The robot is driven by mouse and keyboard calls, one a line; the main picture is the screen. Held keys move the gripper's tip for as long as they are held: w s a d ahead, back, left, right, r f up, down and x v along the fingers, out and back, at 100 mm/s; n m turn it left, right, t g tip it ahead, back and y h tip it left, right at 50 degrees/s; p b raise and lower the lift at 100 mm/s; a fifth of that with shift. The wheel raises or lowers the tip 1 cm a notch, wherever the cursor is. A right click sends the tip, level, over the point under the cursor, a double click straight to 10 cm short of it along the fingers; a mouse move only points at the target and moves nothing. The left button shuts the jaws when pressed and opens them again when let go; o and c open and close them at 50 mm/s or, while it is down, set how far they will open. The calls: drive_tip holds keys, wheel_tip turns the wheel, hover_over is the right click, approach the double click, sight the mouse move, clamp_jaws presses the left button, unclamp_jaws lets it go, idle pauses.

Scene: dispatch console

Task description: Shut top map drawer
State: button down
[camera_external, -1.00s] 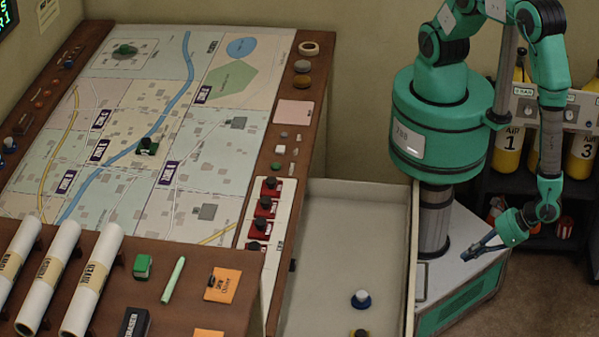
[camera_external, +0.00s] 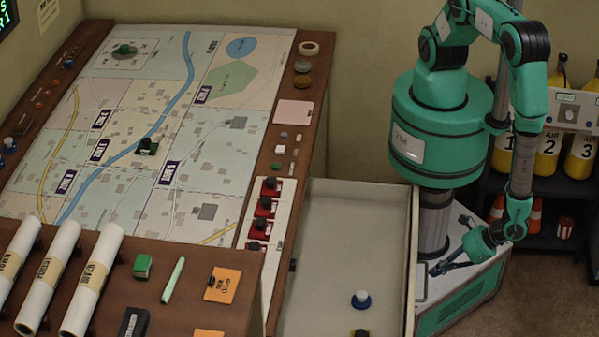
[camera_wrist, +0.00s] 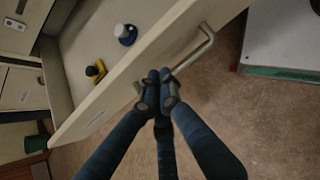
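The top map drawer (camera_external: 345,215) stands pulled out from the right side of the map console. Its pale front panel (camera_wrist: 95,115) crosses the wrist view, with a metal bar handle (camera_wrist: 205,47). My gripper (camera_external: 433,270) is just outside the drawer front, at the handle's height. In the wrist view my gripper's blue fingertips (camera_wrist: 160,76) are together and overlap the handle's line. I see nothing held between them, and I cannot tell whether they touch the handle or front. A blue-and-white knobbed piece (camera_external: 361,299) and a yellow-and-black piece (camera_external: 360,333) lie inside the drawer.
The console top (camera_external: 150,115) carries a map, rolled maps (camera_external: 95,280) and small items. A shelf with yellow air cylinders (camera_external: 548,155) stands behind at right, with an orange cone (camera_external: 534,215). Bare floor (camera_external: 555,285) lies to the right of my base.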

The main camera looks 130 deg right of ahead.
drive_tip(key=shift+w+d, duration=0.9)
drive_tip(key=shift+d, duration=0.05)
drive_tip(key=shift+d, duration=0.1)
drive_tip(key=w+d+b, duration=0.6)
drive_tip(key=w+d, duration=2)
drive_tip(key=shift+r, duration=0.1)
drive_tip(key=shift+a, duration=0.1)
drive_tip(key=s+a+f+p+v, duration=0.1)
drive_tip(key=f+p+v, duration=0.1)
drive_tip(key=v, duration=1)
drive_tip(key=shift+s+a+r+p, duration=0.3)
drive_tip(key=shift+s+a, duration=0.05)
drive_tip(key=shift+s, duration=0.05)
drive_tip(key=shift+r, duration=0.1)
